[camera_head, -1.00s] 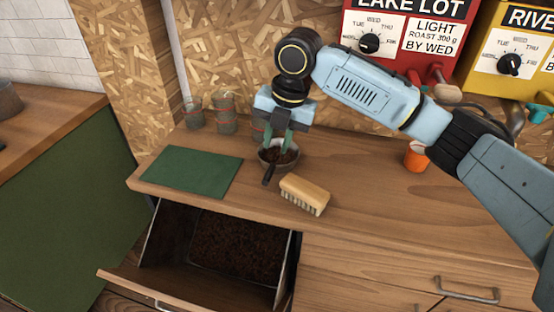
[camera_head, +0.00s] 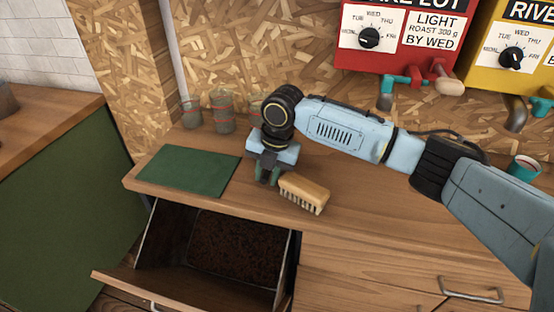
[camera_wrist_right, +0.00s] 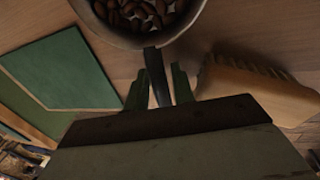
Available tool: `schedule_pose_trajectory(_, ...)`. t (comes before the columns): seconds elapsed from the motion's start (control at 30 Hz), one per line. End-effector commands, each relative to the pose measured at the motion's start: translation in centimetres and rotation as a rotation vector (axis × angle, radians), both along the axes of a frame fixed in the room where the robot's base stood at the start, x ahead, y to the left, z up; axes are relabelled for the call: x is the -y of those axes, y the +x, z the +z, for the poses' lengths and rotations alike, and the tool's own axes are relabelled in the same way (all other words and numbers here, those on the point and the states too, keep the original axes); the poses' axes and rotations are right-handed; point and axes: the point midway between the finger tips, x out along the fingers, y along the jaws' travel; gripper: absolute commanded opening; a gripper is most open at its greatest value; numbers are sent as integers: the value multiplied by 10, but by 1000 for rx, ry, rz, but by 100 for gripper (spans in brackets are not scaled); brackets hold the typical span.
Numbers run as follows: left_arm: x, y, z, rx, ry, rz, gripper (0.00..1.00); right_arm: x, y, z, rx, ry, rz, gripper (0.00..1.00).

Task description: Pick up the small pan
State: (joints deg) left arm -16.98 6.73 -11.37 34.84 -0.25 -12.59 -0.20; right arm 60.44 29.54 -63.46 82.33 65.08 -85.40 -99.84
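The small pan (camera_wrist_right: 138,40) shows at the top of the right wrist view, cut off by the frame, with brown beans in it. Its dark handle (camera_wrist_right: 155,75) points toward my right gripper (camera_wrist_right: 160,88) and lies between the two green fingers. The fingers are apart, and narrow gaps seem to show on both sides of the handle. In the head view my right gripper (camera_head: 267,176) points down at the counter, left of the brush, and my arm and gripper hide the pan. My left gripper is not in view.
A wooden brush (camera_head: 304,193) lies close right of the gripper; it also shows in the wrist view (camera_wrist_right: 255,88). A green mat (camera_head: 188,170) lies left. Several jars (camera_head: 222,112) stand behind. An open drawer (camera_head: 212,250) juts out below. A teal cup (camera_head: 524,170) stands far right.

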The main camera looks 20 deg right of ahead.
Motion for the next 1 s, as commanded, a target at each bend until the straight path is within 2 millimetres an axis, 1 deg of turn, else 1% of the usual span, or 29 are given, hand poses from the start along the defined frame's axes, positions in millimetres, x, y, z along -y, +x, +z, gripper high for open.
schedule_pose_trajectory(0.13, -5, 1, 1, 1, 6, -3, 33, 0, 0, 1, 0, 0, 0, 25)
schedule_pose_trajectory(0.3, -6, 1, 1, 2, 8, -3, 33, 0, 0, 1, 0, 0, 0, 3)
schedule_pose_trajectory(0.33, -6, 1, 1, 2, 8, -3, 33, 0, 0, 1, 0, 0, 0, 0)
schedule_pose_trajectory(0.67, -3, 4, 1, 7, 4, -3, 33, 0, 1, 2, 3, 1, 0, 0)
schedule_pose_trajectory(0.77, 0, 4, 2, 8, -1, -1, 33, 0, 1, 7, 3, 1, 0, 0)
schedule_pose_trajectory(0.87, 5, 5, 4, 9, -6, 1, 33, 0, 1, 21, 4, 1, -1, 0)
schedule_pose_trajectory(1.0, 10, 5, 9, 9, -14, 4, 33, 0, 2, 50, 6, 2, -1, 0)
